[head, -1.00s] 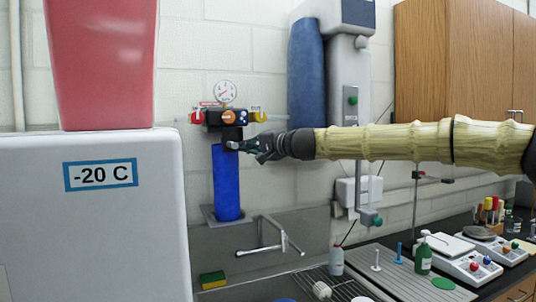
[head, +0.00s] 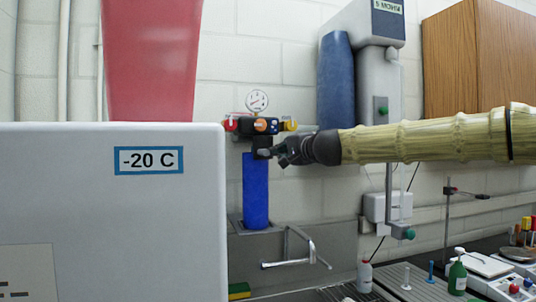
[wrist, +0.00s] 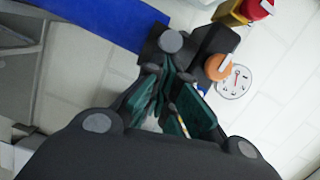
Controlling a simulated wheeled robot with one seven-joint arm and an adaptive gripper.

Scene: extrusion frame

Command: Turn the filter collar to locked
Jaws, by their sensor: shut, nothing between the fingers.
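The filter is a tall blue cylinder (head: 256,190) hanging upright on the wall below a small black block. Its black collar (head: 261,142) sits at the cylinder's top. In the wrist view the blue cylinder (wrist: 100,14) is at the upper left, with the black collar (wrist: 152,48) at its end and a round grey-faced knob beside it. My gripper (head: 271,153) is at the collar's right side, with its tips close to it. Its dark green fingers (wrist: 165,80) are shut with nothing between them. I cannot tell whether the tips touch the collar. No lock mark is readable.
A gauge (head: 257,100) and red, orange and yellow knobs (head: 260,126) sit just above the collar. A white -20 C freezer (head: 110,220) stands close on the left. A tap (head: 290,252) is below. A bottle (head: 457,272) stands on the bench at right.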

